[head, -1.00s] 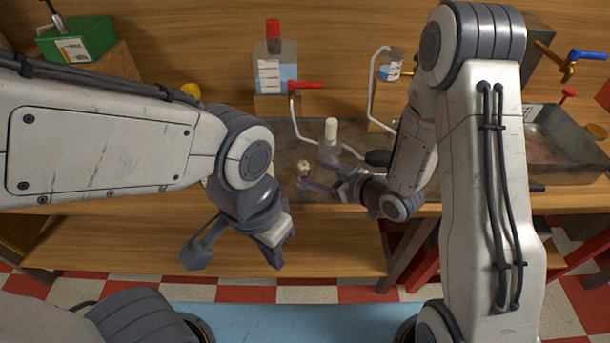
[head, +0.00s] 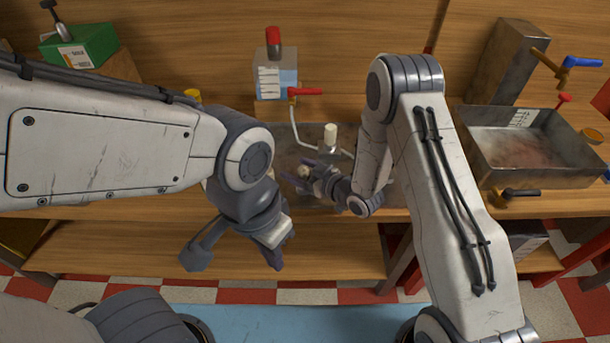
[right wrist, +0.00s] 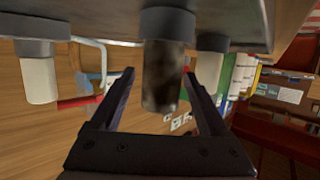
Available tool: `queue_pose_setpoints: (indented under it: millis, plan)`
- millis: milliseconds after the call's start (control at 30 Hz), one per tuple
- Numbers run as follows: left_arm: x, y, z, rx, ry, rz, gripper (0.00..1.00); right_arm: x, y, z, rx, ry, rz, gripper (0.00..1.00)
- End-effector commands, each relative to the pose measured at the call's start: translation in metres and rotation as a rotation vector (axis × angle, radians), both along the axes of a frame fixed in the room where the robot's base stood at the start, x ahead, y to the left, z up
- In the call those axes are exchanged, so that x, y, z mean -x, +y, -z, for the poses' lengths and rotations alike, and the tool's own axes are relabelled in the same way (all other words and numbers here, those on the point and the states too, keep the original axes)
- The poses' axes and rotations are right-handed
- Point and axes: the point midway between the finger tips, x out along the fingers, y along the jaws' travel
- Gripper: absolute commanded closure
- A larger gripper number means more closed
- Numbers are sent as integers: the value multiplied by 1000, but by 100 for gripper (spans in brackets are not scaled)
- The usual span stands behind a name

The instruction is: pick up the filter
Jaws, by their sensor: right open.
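A dark, mottled cylinder (right wrist: 163,80) with a grey collar, apparently the filter, shows between my right gripper's fingers in the right wrist view. The right gripper (right wrist: 158,73) is open, with one finger on each side of it; the right finger looks very close, and I cannot tell whether it touches.
White cylinders stand on both sides, one left (right wrist: 38,78) and one right (right wrist: 208,70) in the right wrist view. A white-capped part (head: 330,135) stands just behind the right gripper.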

Motion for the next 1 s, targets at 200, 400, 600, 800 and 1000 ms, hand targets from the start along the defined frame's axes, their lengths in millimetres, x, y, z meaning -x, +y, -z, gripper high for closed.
queue_pose_setpoints:
  millis: [200,400,600,800,1000]
  plan:
    - [0,0,-1,0,0,0,100,-4,4,2,0,0,1,21]
    - [0,0,-1,0,0,0,100,-4,4,2,0,0,1,64]
    - [0,0,-1,0,0,0,100,-4,4,2,0,0,1,100]
    - [0,0,-1,0,0,0,100,-4,4,1,0,-1,1,100]
    - [0,0,2,0,0,0,100,-4,4,-11,1,-2,0,100]
